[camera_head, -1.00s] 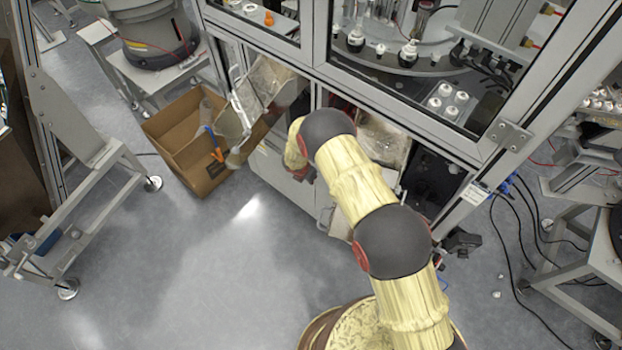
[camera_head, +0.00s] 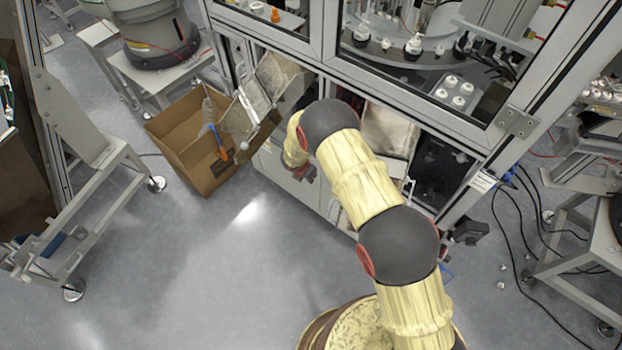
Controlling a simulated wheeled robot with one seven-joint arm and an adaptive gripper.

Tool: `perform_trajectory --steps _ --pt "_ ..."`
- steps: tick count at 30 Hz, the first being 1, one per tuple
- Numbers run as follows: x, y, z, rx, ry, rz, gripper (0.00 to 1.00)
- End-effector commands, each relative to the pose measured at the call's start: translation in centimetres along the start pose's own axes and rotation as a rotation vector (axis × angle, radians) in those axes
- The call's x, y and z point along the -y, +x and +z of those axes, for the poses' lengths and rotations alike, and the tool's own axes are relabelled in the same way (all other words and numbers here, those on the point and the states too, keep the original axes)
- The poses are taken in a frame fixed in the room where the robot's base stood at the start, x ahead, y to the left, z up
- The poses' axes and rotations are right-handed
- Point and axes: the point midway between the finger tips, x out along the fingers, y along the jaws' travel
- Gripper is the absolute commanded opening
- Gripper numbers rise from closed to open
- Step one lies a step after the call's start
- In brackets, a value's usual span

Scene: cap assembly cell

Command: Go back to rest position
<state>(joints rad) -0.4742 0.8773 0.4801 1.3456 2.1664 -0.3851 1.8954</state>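My arm (camera_head: 361,178) rises from the lower right and bends over at a dark joint in front of the cabinet of the assembly machine (camera_head: 318,56). Its far section (camera_head: 294,140) points down and away beside the cabinet's lower opening. My gripper cannot be made out; the arm and cabinet front hide that area. I cannot see whether it holds anything.
A cardboard box (camera_head: 178,160) stands on the floor left of the cabinet, beneath a metal chute (camera_head: 249,100). A blue and orange tool (camera_head: 217,142) shows at it. A metal frame (camera_head: 85,205) stands at left. Cables (camera_head: 522,245) lie at right. The middle floor is clear.

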Motion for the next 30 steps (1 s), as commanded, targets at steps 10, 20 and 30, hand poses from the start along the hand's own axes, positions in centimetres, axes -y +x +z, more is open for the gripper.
perform_trajectory --steps 10,20,30 --pt "-0.3 -5.4 0.0 0.000 -0.002 0.002 0.00" --pt "-0.3 -6.3 -0.1 0.000 -0.002 0.001 0.00" --pt "-2.9 -6.3 -0.6 0.003 -0.326 0.102 0.00"
